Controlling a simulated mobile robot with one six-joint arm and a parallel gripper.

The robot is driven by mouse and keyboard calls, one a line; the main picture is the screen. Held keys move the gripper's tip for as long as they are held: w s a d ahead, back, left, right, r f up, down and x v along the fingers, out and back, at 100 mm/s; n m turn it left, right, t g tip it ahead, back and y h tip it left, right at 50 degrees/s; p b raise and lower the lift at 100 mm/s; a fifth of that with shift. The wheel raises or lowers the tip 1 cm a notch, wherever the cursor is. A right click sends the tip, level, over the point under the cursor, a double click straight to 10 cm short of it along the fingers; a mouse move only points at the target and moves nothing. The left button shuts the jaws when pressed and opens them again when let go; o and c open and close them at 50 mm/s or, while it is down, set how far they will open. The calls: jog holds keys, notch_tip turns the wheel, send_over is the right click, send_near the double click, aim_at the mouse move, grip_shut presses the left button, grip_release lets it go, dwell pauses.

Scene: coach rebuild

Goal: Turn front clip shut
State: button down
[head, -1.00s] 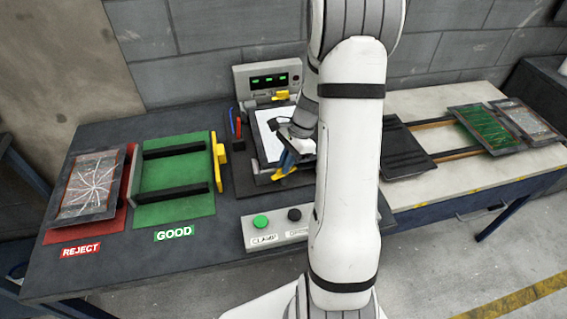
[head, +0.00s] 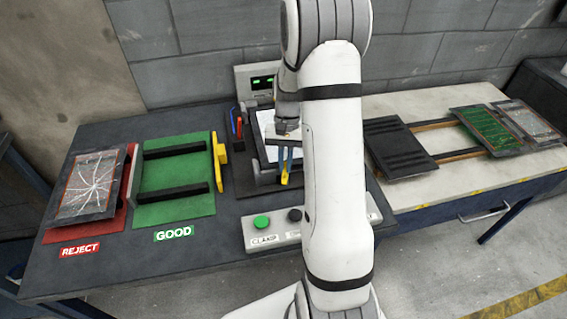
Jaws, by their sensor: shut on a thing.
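The front clip (head: 285,178) is a small yellow lever at the front edge of the fixture. My gripper (head: 286,164) is at the clip, its blue fingers shut on it from above. The clip now points toward the front of the table. The fixture (head: 243,170) is a dark base that holds a white-faced panel (head: 267,145). My arm hides the fixture's right side and part of the panel.
A button box (head: 262,222) stands in front of the fixture. A green GOOD rack (head: 175,202) and a red REJECT tray (head: 112,221) with a cracked panel (head: 92,184) are at left. A yellow part (head: 220,160) stands beside the rack.

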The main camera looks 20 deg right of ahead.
jog(key=shift+w+r+n+h, duration=0.15)
jog(key=shift+n+h, duration=0.15)
jog(key=shift+n, duration=0.55)
jog(key=shift+w+n+h, duration=0.1)
jog(key=shift+n+h, duration=0.2)
jog(key=shift+n, duration=0.55)
jog(key=c, duration=1.6)
grip_release()
jog(key=shift+o, duration=0.4)
jog(key=shift+s+f+g, duration=0.15)
jog(key=shift+f+g, duration=0.05)
jog(key=shift+g, duration=0.1)
jog(key=shift+r, duration=0.1)
jog(key=b+v, duration=0.1)
jog(key=v, duration=0.6)
jog(key=shift+r, duration=0.4)
